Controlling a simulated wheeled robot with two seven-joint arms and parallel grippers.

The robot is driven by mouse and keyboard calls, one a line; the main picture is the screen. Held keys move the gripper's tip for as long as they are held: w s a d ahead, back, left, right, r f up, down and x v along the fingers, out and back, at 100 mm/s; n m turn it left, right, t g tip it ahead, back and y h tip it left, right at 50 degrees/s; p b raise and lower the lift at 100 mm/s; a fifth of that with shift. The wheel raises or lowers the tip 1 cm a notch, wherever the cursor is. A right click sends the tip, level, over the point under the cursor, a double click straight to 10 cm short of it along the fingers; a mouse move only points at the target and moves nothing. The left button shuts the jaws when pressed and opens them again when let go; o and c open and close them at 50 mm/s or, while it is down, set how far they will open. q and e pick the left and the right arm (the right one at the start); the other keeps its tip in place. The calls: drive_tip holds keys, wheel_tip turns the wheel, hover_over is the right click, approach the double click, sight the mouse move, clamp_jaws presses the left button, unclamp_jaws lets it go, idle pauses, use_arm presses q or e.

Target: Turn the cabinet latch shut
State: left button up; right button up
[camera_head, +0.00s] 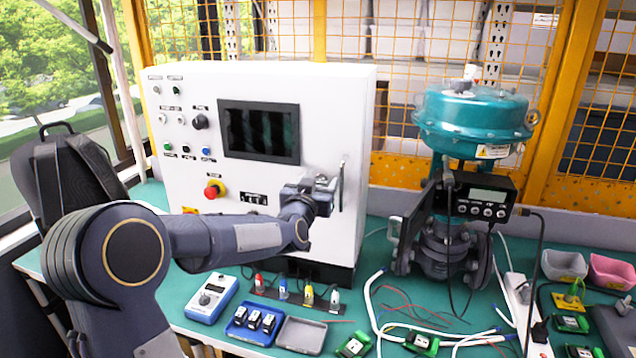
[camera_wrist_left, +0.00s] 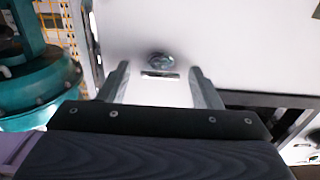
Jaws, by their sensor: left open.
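The white cabinet (camera_head: 340,110) stands upright on the green table with its front facing me. My left gripper (camera_head: 326,183) is in front of the right part of that face, below and right of the dark screen. In the left wrist view my left gripper (camera_wrist_left: 162,88) is open, with one finger on each side of a small round latch (camera_wrist_left: 160,60). A dark narrow bar or slot shows just below the latch there. No contact between fingers and latch is visible. In the head view the gripper largely hides the latch. My right gripper is not in view.
A teal valve actuator (camera_head: 472,115) with a black positioner (camera_head: 475,198) stands right of the cabinet. A blue meter (camera_head: 211,298), small plugs, trays and loose cables lie on the table in front. A yellow mesh fence (camera_head: 410,60) is behind.

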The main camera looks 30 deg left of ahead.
use_arm(q)
drive_tip(key=c, duration=1)
drive_tip(key=shift+f+n+b, duration=0.15)
drive_tip(key=shift+n+b, duration=0.25)
drive_tip(key=shift+b, duration=0.35)
drive_tip(key=n+b, duration=0.4)
drive_tip(key=b, duration=0.1)
drive_tip(key=shift+a+f+n, duration=0.1)
drive_tip(key=shift+n, duration=0.3)
drive_tip(key=shift+a+n+b, duration=0.1)
drive_tip(key=shift+n+b, duration=3.15)
drive_tip(key=shift+n, duration=2.85)
